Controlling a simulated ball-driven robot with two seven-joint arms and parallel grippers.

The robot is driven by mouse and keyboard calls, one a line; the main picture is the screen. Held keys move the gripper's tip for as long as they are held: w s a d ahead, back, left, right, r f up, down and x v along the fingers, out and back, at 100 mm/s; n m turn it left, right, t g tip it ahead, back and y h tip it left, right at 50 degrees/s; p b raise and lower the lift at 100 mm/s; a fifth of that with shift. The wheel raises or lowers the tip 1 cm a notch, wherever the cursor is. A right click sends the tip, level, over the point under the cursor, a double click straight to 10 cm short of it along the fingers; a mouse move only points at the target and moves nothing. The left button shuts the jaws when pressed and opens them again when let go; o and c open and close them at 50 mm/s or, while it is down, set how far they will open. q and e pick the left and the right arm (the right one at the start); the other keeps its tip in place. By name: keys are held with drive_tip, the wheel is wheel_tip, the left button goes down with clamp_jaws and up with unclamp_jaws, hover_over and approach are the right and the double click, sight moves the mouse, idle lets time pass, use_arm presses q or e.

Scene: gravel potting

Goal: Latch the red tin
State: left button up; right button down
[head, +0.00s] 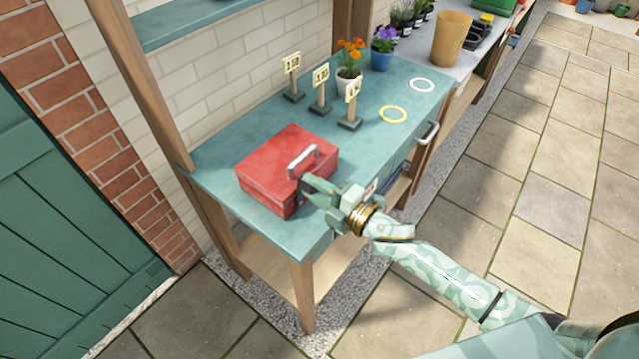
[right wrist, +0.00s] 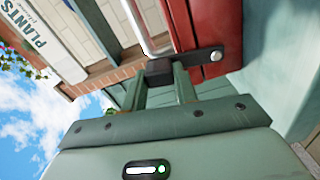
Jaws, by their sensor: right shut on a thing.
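The red tin (head: 285,165) sits on the near left end of the teal bench, its lid looking shut. Its silver carry handle (head: 303,157) stands on the lid. My right gripper (head: 308,188) is at the tin's front face. In the right wrist view the red tin (right wrist: 208,22) carries a dark latch bar (right wrist: 196,58) with a silver rivet. The bar's block end is between the fingers of my right gripper (right wrist: 160,82), which are shut on it. I cannot tell whether the latch is fastened. My left gripper is not in view.
The teal bench top (head: 225,155) has several number signs on stands (head: 320,90) behind the tin. Potted flowers (head: 348,75), a white ring (head: 422,85) and a yellow ring (head: 393,114) lie farther back. A tan pot (head: 452,40) stands beyond. Paved floor is clear at right.

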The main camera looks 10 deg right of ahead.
drive_tip(key=shift+s+a+n, duration=0.35)
drive_tip(key=shift+a+n, duration=0.15)
drive_tip(key=shift+n, duration=0.4)
drive_tip(key=c, duration=1.1)
unclamp_jaws()
drive_tip(key=v, duration=1.6)
drive_tip(key=shift+s+d, duration=0.1)
drive_tip(key=shift+s, duration=0.1)
drive_tip(key=shift+f, duration=0.1)
